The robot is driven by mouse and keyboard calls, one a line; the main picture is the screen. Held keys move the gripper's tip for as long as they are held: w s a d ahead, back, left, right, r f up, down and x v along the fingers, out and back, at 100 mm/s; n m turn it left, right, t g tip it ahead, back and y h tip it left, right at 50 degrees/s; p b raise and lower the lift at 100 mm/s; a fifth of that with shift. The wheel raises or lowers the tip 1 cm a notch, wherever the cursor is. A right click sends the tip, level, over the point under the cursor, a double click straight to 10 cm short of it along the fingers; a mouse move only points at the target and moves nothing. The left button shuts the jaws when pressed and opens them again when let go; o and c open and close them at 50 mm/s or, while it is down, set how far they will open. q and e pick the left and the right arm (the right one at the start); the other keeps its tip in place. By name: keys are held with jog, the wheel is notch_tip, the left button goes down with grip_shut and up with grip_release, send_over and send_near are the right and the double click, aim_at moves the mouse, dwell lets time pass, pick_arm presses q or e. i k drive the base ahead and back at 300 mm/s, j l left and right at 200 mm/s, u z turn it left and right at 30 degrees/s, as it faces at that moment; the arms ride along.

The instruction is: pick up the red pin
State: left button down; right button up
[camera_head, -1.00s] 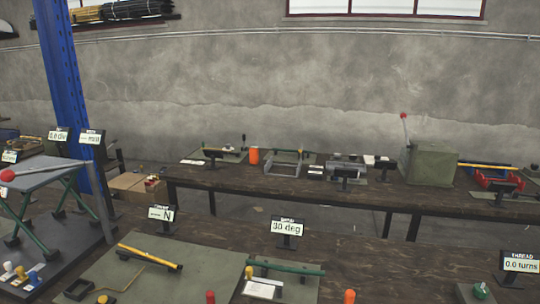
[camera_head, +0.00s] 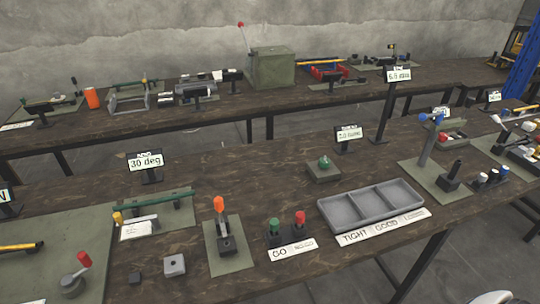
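A red-topped pin (camera_head: 300,218) stands upright in a small black holder at the near middle of the bench. A green-topped pin (camera_head: 274,225) stands beside it on the left in the same holder. A white label (camera_head: 292,249) reading "GO" lies in front of them; the rest of its text is hard to read.
A grey three-compartment tray (camera_head: 372,208) is right of the pins, with a "TIGHT GOOD" label in front. An orange-handled tool (camera_head: 219,205) stands on a green mat to the left. A red-knobbed lever (camera_head: 84,259) is at the near left. Bare bench lies behind the pins.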

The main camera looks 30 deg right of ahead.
aim_at(299, 217)
jog(key=l+z, duration=0.25)
jog(key=z, duration=0.15)
jog(key=l+z, duration=0.25)
jog(key=z, duration=0.15)
